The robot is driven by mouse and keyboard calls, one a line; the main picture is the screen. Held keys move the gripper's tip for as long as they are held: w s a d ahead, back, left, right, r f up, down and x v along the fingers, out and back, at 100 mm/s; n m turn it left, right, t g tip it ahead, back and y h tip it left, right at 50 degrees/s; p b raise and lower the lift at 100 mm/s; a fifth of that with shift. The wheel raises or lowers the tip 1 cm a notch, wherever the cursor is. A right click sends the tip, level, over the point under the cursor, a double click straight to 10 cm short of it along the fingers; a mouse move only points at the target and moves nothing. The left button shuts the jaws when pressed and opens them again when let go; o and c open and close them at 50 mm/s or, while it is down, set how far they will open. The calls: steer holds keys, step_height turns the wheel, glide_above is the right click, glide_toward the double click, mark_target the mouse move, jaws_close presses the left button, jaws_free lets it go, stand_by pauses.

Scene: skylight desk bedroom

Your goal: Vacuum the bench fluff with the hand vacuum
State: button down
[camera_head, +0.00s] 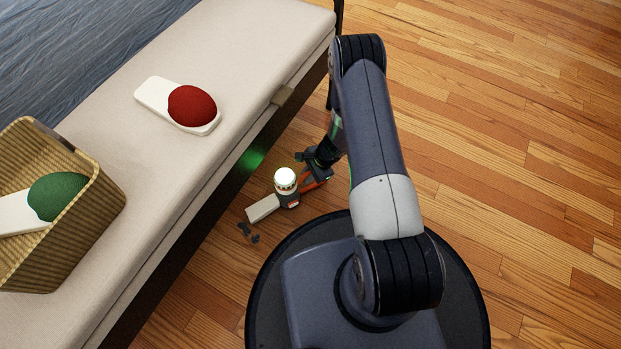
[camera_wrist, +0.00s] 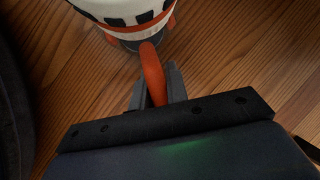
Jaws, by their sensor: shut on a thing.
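The hand vacuum (camera_head: 288,199) has a white and dark body with a lit top, an orange handle and a pale flat nozzle (camera_head: 263,208). It is low over the floor beside the bench; I cannot tell if it touches the boards. My gripper (camera_head: 317,172) is shut on its orange handle, which also shows between the fingers (camera_wrist: 157,92) in the wrist view. Small dark grey clumps of fluff (camera_head: 248,232) lie on the floor just below the nozzle in the head view, a little apart from its tip. The wrist view shows no fluff.
The cushioned bench (camera_head: 245,55) runs along the left. On it are a wicker basket (camera_head: 85,235) holding a green and white item (camera_head: 57,197), and a red and white item (camera_head: 192,106). The wooden floor (camera_head: 510,150) to the right is clear.

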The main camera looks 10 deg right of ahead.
mark_target(298, 193)
steer(key=shift+s+a, duration=0.45)
steer(key=shift+a, duration=0.4)
steer(key=shift+s+a, duration=0.5)
steer(key=shift+a, duration=0.3)
steer(key=shift+s+a, duration=0.45)
steer(key=shift+a, duration=0.4)
steer(key=shift+s+d, duration=0.35)
steer(key=shift+s, duration=0.3)
steer(key=shift+s+d, duration=0.3)
steer(key=shift+s, duration=0.3)
steer(key=shift+s+d+r+p, duration=0.45)
steer(key=shift+s+d+r, duration=1.1)
steer(key=shift+d, duration=0.1)
steer(key=shift+w, duration=0.1)
